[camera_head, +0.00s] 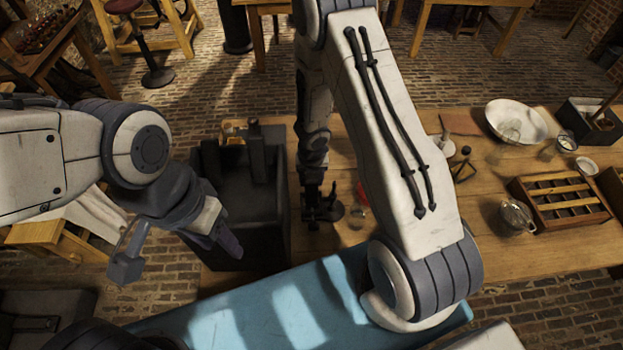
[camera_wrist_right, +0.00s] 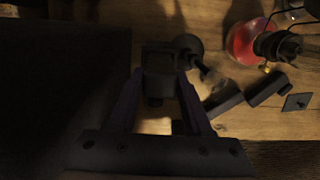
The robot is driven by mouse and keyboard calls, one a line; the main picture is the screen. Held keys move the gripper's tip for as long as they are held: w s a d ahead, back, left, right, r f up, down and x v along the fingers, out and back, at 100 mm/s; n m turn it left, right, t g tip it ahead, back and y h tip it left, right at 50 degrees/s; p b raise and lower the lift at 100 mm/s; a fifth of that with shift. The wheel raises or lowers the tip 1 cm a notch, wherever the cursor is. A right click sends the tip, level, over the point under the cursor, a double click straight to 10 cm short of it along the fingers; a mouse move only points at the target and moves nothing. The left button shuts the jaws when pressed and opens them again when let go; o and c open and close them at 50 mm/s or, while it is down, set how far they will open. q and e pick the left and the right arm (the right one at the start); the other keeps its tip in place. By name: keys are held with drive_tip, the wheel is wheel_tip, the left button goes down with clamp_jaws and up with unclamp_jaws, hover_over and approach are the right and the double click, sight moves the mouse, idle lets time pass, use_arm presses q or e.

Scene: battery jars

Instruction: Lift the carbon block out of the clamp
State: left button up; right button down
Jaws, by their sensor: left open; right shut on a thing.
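My right gripper (camera_head: 318,200) points down at the table, just right of a large black tank. In the right wrist view my right gripper (camera_wrist_right: 160,85) is shut on a dark block, which I take to be the carbon block (camera_wrist_right: 158,88). A dark round piece with a short rod (camera_wrist_right: 188,44), apparently part of the clamp, is close beyond the fingertips. It is too dark to tell whether the block still touches the clamp. My left gripper (camera_head: 178,252) is open and empty, left of the tank and off the table.
The open black tank (camera_head: 270,228) stands at the table's left end. A red flask (camera_wrist_right: 240,42) and dark pieces (camera_wrist_right: 268,88) lie close right of my right gripper. A slotted wooden rack (camera_head: 560,200), a white bowl (camera_head: 515,118) and glassware stand further right.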

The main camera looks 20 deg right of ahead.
drive_tip(key=shift+r+p, duration=2.1)
drive_tip(key=shift+r, duration=0.25)
